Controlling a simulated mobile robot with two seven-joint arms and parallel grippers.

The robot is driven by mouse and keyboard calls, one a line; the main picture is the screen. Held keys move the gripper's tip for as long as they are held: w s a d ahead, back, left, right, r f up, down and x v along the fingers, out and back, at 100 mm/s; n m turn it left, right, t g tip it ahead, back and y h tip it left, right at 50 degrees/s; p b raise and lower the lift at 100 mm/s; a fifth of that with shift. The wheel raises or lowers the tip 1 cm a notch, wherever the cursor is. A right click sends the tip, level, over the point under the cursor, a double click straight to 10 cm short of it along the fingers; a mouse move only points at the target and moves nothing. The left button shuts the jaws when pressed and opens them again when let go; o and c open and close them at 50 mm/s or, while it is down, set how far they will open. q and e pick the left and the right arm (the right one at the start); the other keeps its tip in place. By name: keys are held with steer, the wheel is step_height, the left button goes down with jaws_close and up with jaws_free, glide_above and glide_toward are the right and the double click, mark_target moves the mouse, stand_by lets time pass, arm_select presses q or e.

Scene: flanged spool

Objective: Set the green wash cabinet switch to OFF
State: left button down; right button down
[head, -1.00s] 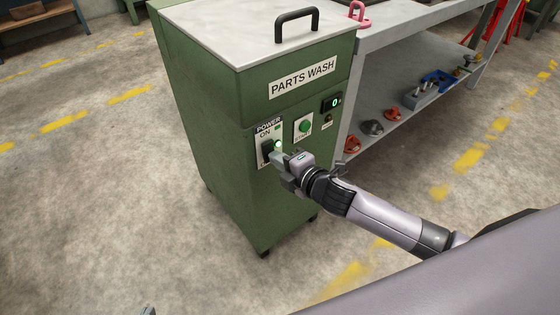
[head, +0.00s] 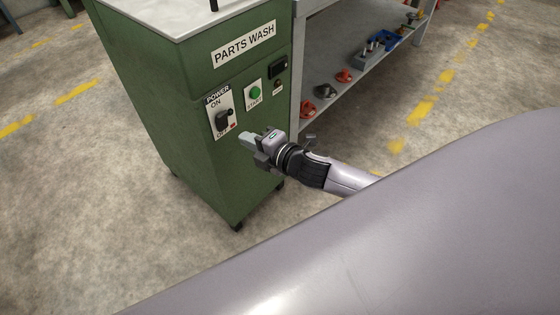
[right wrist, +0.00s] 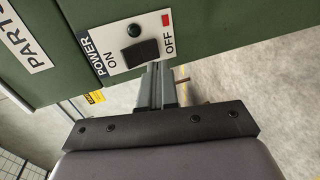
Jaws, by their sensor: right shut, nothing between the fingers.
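The green wash cabinet (head: 200,165) stands upright at the centre left in the head view, labelled PARTS WASH. Its white POWER plate (head: 212,100) carries a black switch (head: 222,119) between ON and OFF; the switch also shows in the right wrist view (right wrist: 141,52). A red mark (right wrist: 166,20) shows beside OFF, and the round lamp (right wrist: 134,30) on the plate is dark. My right gripper (head: 246,138) is shut and empty, just in front of the cabinet, below and right of the switch and apart from it. My left gripper is not in view.
A green START button (head: 256,93) and a dark display (head: 278,67) sit right of the POWER plate. A grey shelf (head: 345,85) with red parts and a blue item stands behind at right. Concrete floor is open to the left.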

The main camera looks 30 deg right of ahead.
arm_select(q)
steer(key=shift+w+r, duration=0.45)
arm_select(e)
steer(key=s+d, duration=0.3)
steer(key=s, duration=0.4)
steer(key=shift+s+f, duration=0.2)
steer(key=shift+s, duration=0.1)
